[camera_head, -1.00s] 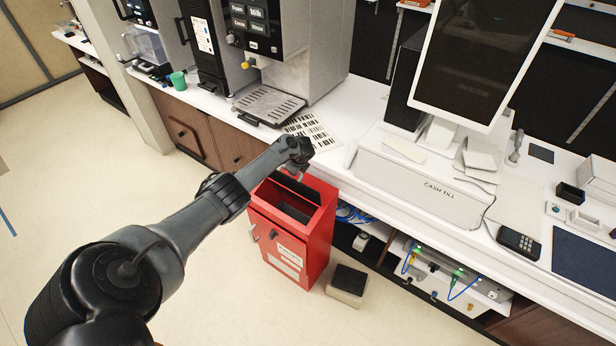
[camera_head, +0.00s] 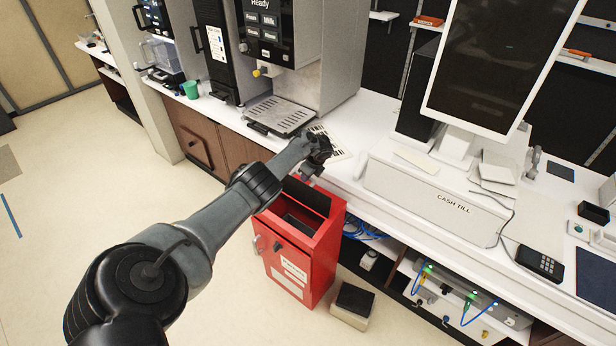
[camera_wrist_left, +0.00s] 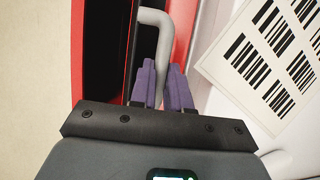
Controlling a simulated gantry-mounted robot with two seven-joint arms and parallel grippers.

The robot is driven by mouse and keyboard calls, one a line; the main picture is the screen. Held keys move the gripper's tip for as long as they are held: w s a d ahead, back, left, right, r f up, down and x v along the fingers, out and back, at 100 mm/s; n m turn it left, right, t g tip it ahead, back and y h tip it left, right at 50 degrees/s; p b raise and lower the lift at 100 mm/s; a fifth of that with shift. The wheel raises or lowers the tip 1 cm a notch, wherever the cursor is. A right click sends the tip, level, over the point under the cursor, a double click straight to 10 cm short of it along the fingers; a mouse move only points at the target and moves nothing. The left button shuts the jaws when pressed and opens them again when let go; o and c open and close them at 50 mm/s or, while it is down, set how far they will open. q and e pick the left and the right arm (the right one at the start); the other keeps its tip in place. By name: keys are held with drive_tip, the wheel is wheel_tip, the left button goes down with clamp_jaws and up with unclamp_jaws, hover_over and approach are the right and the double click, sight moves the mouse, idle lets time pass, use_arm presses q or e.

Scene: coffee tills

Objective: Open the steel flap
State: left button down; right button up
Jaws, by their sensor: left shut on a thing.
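The red bin (camera_head: 300,260) stands on the floor against the counter. Its dark flap (camera_head: 309,194) is tilted up at the rear of the top opening, which shows a dark inside. My left gripper (camera_head: 312,172) is at the flap's upper edge. In the left wrist view, its purple fingers (camera_wrist_left: 163,85) are shut on a grey bent handle (camera_wrist_left: 162,20), with the bin's red rim (camera_wrist_left: 77,40) to the left. The handle's lower end is hidden between the fingers. My right gripper is not in view.
The white counter (camera_head: 365,110) runs close behind the bin, with a barcode sheet (camera_head: 335,146) near the hand. The cash till (camera_head: 440,200) stands to the right. A small dark-topped box (camera_head: 352,303) is on the floor beside the bin. Floor to the left is clear.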

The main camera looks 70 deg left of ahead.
use_arm(q)
drive_tip(key=c, duration=1.4)
unclamp_jaws()
drive_tip(key=shift+r, duration=0.1)
drive_tip(key=shift+d+r+p, duration=0.1)
drive_tip(key=shift+r+p, duration=0.35)
drive_tip(key=shift+r, duration=0.1)
drive_tip(key=p+v, duration=0.5)
drive_tip(key=v, duration=0.4)
drive_tip(key=shift+w+d+r, duration=0.15)
drive_tip(key=shift+r, duration=0.1)
